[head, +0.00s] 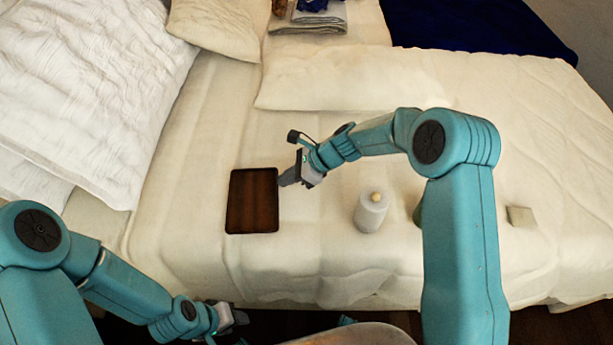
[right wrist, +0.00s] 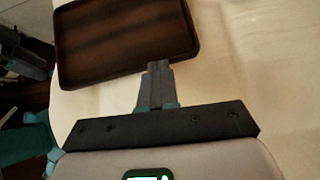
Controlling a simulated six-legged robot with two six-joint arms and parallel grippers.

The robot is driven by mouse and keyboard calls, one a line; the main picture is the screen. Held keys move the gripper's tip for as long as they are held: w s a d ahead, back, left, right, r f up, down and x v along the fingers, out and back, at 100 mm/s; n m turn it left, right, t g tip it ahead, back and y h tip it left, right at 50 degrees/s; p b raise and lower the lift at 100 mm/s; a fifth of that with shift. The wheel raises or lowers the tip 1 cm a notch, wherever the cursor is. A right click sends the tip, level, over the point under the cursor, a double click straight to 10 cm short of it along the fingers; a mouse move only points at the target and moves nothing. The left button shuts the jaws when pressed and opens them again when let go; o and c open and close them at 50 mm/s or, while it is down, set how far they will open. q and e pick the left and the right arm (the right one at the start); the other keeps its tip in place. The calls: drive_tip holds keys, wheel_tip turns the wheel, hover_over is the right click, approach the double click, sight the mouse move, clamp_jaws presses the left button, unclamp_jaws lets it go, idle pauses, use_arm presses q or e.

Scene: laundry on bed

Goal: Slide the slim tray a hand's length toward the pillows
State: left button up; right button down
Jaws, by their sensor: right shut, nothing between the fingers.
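The slim tray (head: 252,201) is a dark brown wooden rectangle with a raised rim, lying flat and empty on the bed. In the right wrist view the tray (right wrist: 125,40) fills the upper part of the picture. My right gripper (head: 283,181) is shut and empty, with its tips at the tray's right edge. The right wrist view shows the closed fingers (right wrist: 158,68) close against the tray's rim; I cannot tell whether they touch. My left gripper (head: 238,318) is low, near the bed's front edge, away from the tray; its jaw state is unclear.
White pillows (head: 100,80) lie to the left of the tray, with bare sheet between. A white bottle (head: 370,211) stands to the right, with a small pale block (head: 521,217) farther right. A greenish object is partly hidden behind my right arm. Folded cloth (head: 310,20) lies at the back.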

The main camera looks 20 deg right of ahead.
sight(249, 183)
use_arm(q)
drive_tip(key=shift+r+p, duration=0.75)
drive_tip(key=shift+r, duration=0.1)
use_arm(e)
drive_tip(key=w+a, duration=0.1)
drive_tip(key=a, duration=0.2)
drive_tip(key=w+a, duration=0.1)
drive_tip(key=a, duration=0.3)
drive_tip(key=w+a, duration=0.1)
drive_tip(key=a, duration=0.2)
drive_tip(key=shift+w+a, duration=0.1)
drive_tip(key=shift+a, duration=0.25)
drive_tip(key=shift+d, duration=0.3)
use_arm(q)
drive_tip(key=shift+s+d, duration=0.25)
use_arm(e)
drive_tip(key=d, duration=0.3)
drive_tip(key=shift+s, duration=0.4)
use_arm(q)
drive_tip(key=shift+s+d+r, duration=0.2)
drive_tip(key=shift+d+r, duration=0.05)
drive_tip(key=shift+r, duration=0.05)
drive_tip(key=shift+c, duration=0.9)
drive_tip(key=shift+p, duration=0.3)
drive_tip(key=c, duration=0.6)
drive_tip(key=shift+a, duration=0.1)
clamp_jaws()
use_arm(e)
drive_tip(key=v, duration=1)
